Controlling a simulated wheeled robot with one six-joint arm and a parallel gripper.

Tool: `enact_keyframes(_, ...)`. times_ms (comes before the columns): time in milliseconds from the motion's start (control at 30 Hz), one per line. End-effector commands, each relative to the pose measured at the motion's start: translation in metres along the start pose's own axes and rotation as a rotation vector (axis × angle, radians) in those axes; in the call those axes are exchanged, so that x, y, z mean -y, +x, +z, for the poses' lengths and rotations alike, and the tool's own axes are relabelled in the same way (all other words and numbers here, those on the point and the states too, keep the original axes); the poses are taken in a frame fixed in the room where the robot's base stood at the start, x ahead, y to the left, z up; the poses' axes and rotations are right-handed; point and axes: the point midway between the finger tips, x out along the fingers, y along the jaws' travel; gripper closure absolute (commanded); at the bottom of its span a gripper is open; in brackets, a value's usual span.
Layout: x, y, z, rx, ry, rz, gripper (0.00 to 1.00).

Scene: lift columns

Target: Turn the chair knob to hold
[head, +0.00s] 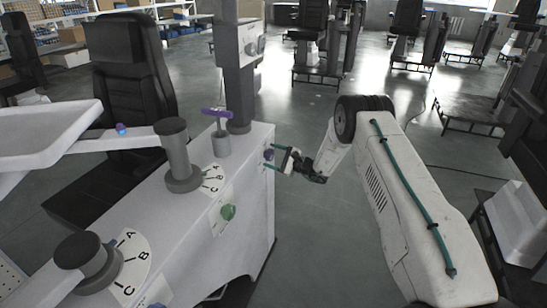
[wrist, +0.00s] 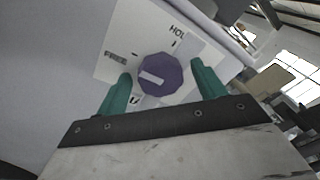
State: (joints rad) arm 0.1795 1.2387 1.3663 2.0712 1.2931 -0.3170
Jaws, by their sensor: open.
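The chair knob is a purple faceted dial (wrist: 160,74) on a white plate (wrist: 120,30); it also shows small on the end face of the console in the head view (head: 268,154). A pale bar on the knob points left in the wrist view, towards the side with the FREE label. The partly cut-off HOLD label is above and right of the knob. Another label below is mostly hidden by the left finger. My gripper (head: 274,157) is open, with one green finger on each side of the knob in the wrist view (wrist: 161,72). Gaps show between fingers and knob.
The white console (head: 258,200) carries a purple T-handle (head: 217,113), a green knob (head: 228,212) and two levers on A-B-C dials. A black chair (head: 130,70) stands behind it. Open floor lies right of the console, with a stand (head: 475,115) further off.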

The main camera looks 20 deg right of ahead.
Motion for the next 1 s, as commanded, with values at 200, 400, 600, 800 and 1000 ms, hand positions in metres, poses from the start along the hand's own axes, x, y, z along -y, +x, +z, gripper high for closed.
enact_keyframes(200, 0.0001, 0.0010, -0.0001, 0.000, 0.000, 0.000, 0.31)
enact_keyframes(400, 0.0002, 0.0006, -0.0002, -0.001, 0.000, 0.000, 0.75)
enact_keyframes(600, 0.0006, 0.0001, -0.0004, -0.001, 0.005, 0.000, 0.75)
enact_keyframes(800, 0.0010, -0.0002, -0.0007, -0.006, 0.054, 0.003, 0.75)
enact_keyframes(1000, 0.0015, -0.0006, -0.0009, -0.017, 0.175, 0.013, 0.74)
